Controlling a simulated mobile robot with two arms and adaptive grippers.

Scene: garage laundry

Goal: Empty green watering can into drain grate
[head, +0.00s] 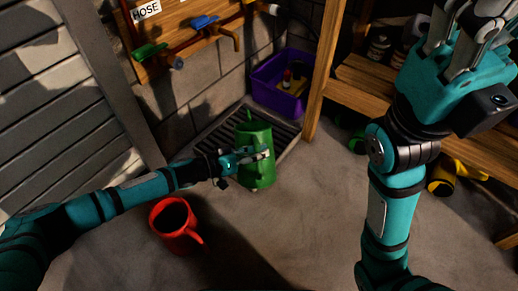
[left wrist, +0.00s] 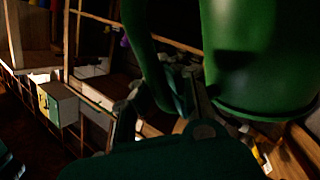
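The green watering can (head: 257,176) is at the front edge of the dark drain grate (head: 210,135), its spout toward the wall. My left gripper (head: 250,157) is at the can's side and looks shut on its handle. In the left wrist view the can's body (left wrist: 262,50) fills the upper right, with the curved handle (left wrist: 147,62) beside it at the fingers. The can's inside is hidden, and whether its base touches the floor cannot be told. My right gripper (head: 465,35) is raised at the upper right, its fingertips cut off by the picture edge.
A purple bin (head: 277,94) is behind the grate. A wooden shelf (head: 400,95) stands at right, with a yellow item (head: 445,178) below. Taps (head: 205,23) are on the wall. Floor at front middle is clear.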

